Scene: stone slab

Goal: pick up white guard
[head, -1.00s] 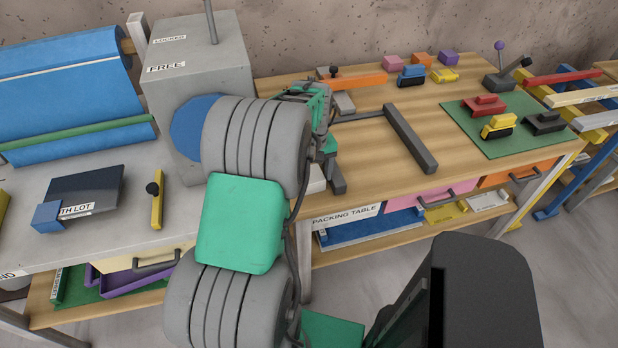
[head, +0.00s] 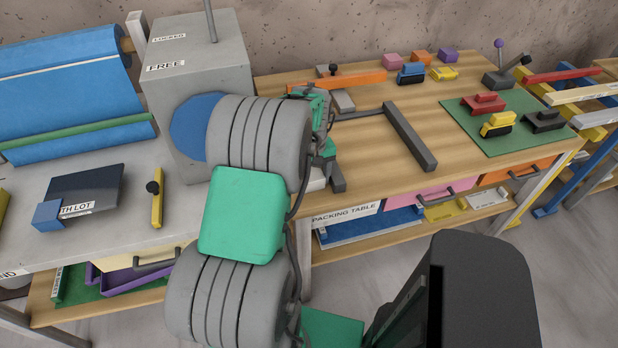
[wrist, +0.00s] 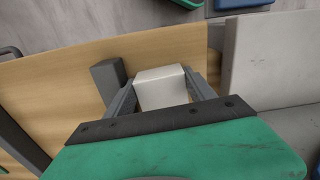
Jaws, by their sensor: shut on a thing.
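In the wrist view, the white guard (wrist: 161,90) is a pale block between the two grey fingers of my gripper (wrist: 160,78). The fingers touch its sides, and my gripper is shut on it. It is over or at the edge of the wooden packing table (wrist: 170,48); I cannot tell whether it touches the wood. In the head view, my arm hides most of the gripper, and only a small pale part of the guard (head: 317,182) shows near the table's front left edge.
A dark grey bar frame (head: 410,137) lies on the table beside the gripper. An orange bar (head: 352,82) and several small colored blocks lie behind. A grey box (head: 205,65) marked FREE stands left of the arm. A green mat (head: 506,125) with blocks is at right.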

